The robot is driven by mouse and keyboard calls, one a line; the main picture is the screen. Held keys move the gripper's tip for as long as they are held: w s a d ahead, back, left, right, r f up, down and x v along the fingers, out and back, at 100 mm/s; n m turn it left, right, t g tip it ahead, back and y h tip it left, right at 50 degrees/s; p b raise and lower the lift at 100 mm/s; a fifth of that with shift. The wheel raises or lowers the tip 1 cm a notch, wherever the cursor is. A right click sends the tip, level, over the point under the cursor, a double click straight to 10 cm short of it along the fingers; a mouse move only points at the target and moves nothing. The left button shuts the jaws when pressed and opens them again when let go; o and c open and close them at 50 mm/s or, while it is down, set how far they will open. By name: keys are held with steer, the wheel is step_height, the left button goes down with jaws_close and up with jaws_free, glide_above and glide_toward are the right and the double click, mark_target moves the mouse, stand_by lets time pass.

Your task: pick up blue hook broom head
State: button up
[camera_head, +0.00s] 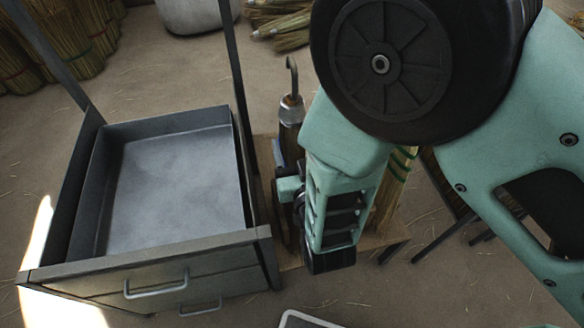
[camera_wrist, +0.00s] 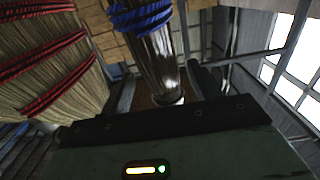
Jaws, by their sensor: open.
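In the wrist view a shiny metal cone with blue binding (camera_wrist: 143,17) around its upper part, the blue hook broom head, hangs in the picture between the two dark fingers of my gripper (camera_wrist: 161,88). The fingers are apart, one on each side of the cone's narrow end. I cannot tell whether they touch it. In the head view my gripper's fingers are hidden behind my arm. A metal piece with an upright hook (camera_head: 291,108) stands just left of my wrist; its lower part is partly hidden.
A red-bound straw broom head (camera_wrist: 45,65) is close at the left in the wrist view. In the head view a metal drawer cabinet (camera_head: 150,262) with an empty tray top stands at the left. Straw bundles (camera_head: 395,178) with green binding are partly hidden behind my arm.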

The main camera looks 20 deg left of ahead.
mark_target(292, 131)
steer(key=x, duration=0.4)
steer(key=shift+w+a, duration=0.15)
steer(key=shift+w, duration=0.1)
jaws_close()
steer(key=shift+r, duration=0.15)
